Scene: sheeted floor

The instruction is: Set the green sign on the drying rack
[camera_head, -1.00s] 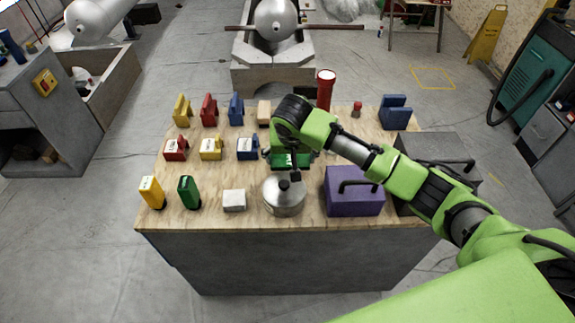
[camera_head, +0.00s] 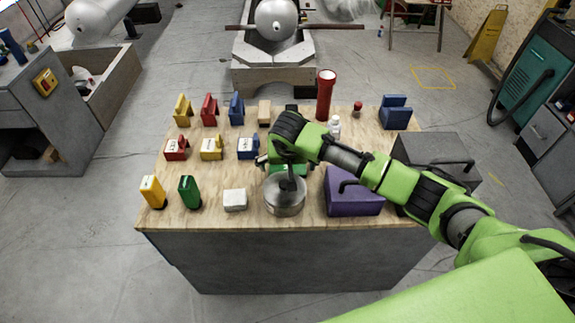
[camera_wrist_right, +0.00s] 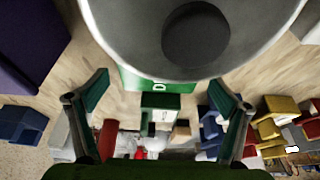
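The green sign (camera_head: 291,171), a green block-like piece with a white label, is on the wooden tabletop behind the silver pot (camera_head: 285,203), largely hidden by my right arm. In the right wrist view the green sign (camera_wrist_right: 160,101) lies between the spread fingers of my right gripper (camera_wrist_right: 158,100), with space on both sides. My right gripper (camera_head: 288,165) is open and points down over it, close behind the pot. The pot (camera_wrist_right: 260,40) fills the top of the wrist view. I cannot make out for certain which thing is the drying rack. My left gripper is out of view.
Red, yellow and blue labelled pieces (camera_head: 211,147) stand left of the gripper. A second green piece (camera_head: 189,192) stands front left. A purple box (camera_head: 352,196) and a grey box (camera_head: 437,150) are to the right. A red flashlight (camera_head: 326,95) stands behind.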

